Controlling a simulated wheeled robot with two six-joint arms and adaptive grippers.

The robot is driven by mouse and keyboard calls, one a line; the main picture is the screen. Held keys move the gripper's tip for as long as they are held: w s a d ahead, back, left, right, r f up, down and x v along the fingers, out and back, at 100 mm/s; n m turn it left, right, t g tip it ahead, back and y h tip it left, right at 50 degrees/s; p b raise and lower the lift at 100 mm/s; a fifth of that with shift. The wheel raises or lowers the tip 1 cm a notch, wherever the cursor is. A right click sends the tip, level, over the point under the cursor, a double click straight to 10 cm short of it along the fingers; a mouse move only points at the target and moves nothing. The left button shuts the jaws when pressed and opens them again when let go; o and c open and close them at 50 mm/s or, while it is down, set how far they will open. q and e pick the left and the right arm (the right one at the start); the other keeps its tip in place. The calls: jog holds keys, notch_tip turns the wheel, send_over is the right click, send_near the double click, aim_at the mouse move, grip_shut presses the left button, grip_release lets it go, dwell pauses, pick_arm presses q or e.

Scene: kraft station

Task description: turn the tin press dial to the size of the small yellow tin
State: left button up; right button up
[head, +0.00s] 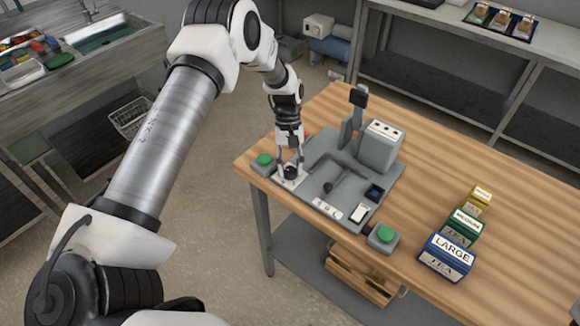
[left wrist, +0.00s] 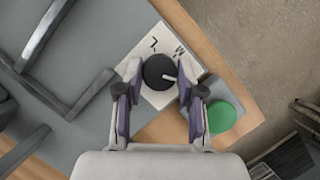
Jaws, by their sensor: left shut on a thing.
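The tin press (head: 338,178) stands on the wooden table. Its black round dial (left wrist: 159,72) with a white pointer line sits on a white plate (left wrist: 134,68) with letter marks, partly hidden by the gripper; in the head view the dial (head: 291,172) is small. The pointer lies toward the right of the wrist picture; I cannot tell which mark it meets. My left gripper (left wrist: 157,88) is shut on the dial, a finger at each side. The small yellow tin (head: 476,202) stands behind the green medium tin (head: 462,228) and the blue large tin (head: 447,258). My right gripper is not in view.
Green buttons on grey boxes flank the press: one (head: 264,159) close beside the dial, also in the wrist view (left wrist: 221,116), and one (head: 385,234) at the front right. The table (head: 430,190) is clear between press and tins. A sink counter (head: 60,75) stands left.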

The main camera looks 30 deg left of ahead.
pick_arm(q)
jog(key=shift+s+f, duration=0.1)
jog(key=shift+f, duration=0.05)
jog(key=o, duration=1.1)
jog(key=shift+o, duration=0.2)
jog(key=v, duration=1.2)
